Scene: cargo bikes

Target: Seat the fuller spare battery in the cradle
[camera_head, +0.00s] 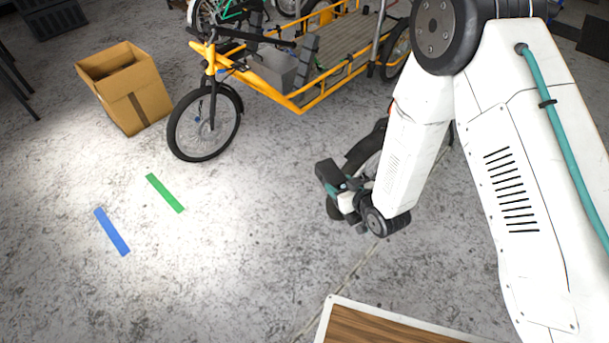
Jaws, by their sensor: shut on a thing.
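My gripper (345,197) hangs above the grey floor right of the picture's middle, below my white arm. It is shut on a dark block (329,174), which may be a spare battery. The block is small in this view, and its charge marks cannot be read. A yellow cargo bike (285,92) stands at the top, beyond my gripper and apart from it. I cannot make out a battery cradle on it. Another black thing (364,150) shows partly behind my arm, and I cannot tell what it is.
An open cardboard box (139,106) stands left of the bike's front wheel (204,128). Green tape (164,193) and blue tape (112,232) lie on the floor. A wooden-topped surface with a pale edge (375,328) is at the bottom.

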